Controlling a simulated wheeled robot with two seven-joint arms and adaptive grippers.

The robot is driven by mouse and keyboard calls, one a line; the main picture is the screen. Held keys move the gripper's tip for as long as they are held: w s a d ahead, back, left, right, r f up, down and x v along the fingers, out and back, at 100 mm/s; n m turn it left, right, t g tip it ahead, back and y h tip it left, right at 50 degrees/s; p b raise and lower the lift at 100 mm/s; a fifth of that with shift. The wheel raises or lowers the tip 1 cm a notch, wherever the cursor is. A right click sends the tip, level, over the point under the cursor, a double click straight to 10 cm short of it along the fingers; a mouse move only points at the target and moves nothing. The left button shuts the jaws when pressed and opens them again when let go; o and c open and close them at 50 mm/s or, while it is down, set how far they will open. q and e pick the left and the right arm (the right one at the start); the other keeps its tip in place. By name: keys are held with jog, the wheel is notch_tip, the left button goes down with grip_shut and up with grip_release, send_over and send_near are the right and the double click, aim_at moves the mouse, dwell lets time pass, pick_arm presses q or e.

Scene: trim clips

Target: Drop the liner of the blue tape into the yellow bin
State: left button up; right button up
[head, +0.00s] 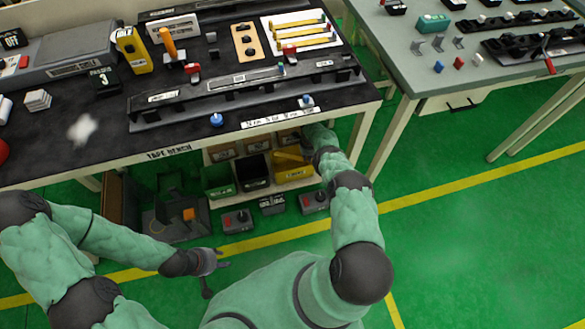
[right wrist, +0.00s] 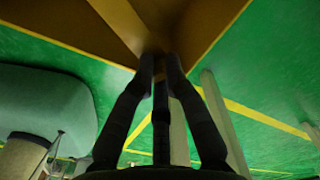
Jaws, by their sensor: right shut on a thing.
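The yellow bin (head: 292,174) is at the right end of a row of bins under the tape bench. My right gripper (head: 309,153) is at the bin's upper right edge, partly hidden by its own arm. In the right wrist view, its fingers (right wrist: 160,62) are closed together on the bin's brownish-yellow wall (right wrist: 92,22). My left gripper (head: 219,272) is over the floor in front of the bench, empty, with its fingers apart. Small blue pieces (head: 216,120) and (head: 306,101) stand on the bench strips. I cannot make out a tape liner.
A green bin (head: 219,190) and a black bin (head: 254,183) stand left of the yellow one. Grey control boxes (head: 237,221) sit on the floor before them. The bench edge (head: 165,154) overhangs the bins. A second table (head: 425,78) stands at right. Floor at right is clear.

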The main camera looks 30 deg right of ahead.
jog(key=shift+r, duration=0.1)
jog(key=o, duration=0.8)
pick_arm(q)
jog(key=shift+r, duration=0.1)
